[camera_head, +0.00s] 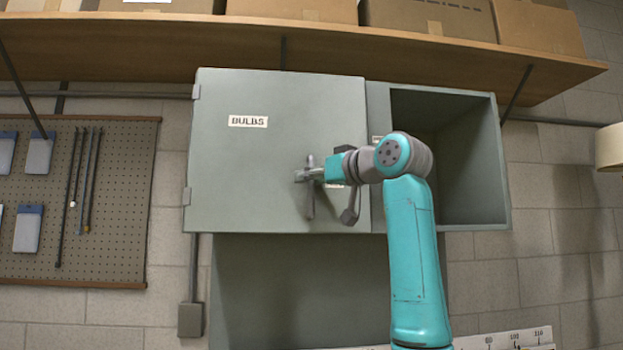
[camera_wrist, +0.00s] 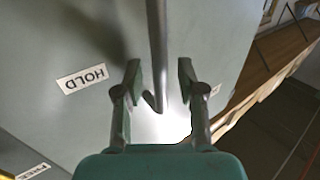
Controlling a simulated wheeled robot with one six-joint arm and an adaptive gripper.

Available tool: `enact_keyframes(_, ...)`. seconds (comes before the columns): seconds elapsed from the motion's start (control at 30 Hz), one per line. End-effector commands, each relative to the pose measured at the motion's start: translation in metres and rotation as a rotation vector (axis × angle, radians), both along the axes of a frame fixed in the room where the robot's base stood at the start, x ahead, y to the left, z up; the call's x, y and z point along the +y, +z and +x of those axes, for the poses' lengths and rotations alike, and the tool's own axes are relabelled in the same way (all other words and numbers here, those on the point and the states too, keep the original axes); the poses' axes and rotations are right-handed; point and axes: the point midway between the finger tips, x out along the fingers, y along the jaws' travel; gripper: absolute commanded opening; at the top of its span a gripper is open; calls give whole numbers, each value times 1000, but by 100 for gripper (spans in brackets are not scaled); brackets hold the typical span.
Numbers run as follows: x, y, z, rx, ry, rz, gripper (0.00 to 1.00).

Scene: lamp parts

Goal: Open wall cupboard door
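The wall cupboard door (camera_head: 250,120) is grey-green with a "BULBS" label and hinges on its left edge. It looks shut or nearly so; a small gap would be hard to see. Its upright bar handle (camera_head: 309,205) is near the door's right side. My gripper (camera_head: 303,175) is at the handle in the head view and partly covers it. In the wrist view, the handle bar (camera_wrist: 157,50) passes between the two fingers of my gripper (camera_wrist: 159,80). The fingers are apart, with space visible on both sides of the bar.
An open, empty-looking compartment (camera_head: 445,150) is right of the door. A wooden shelf (camera_head: 240,45) with cardboard boxes runs above. A "HOLD" label (camera_wrist: 82,79) shows on the surface in the wrist view.

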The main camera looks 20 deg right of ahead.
Motion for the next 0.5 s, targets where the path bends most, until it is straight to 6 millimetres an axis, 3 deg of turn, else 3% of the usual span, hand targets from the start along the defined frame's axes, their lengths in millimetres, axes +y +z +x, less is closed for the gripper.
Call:
enact_keyframes(0.3, 1, 0, 2, 0, -1, 0, 39)
enact_keyframes(0.47, 1, 0, 2, 0, 0, 0, 0)
enact_keyframes(0.5, 1, 0, 2, 0, 0, 0, 0)
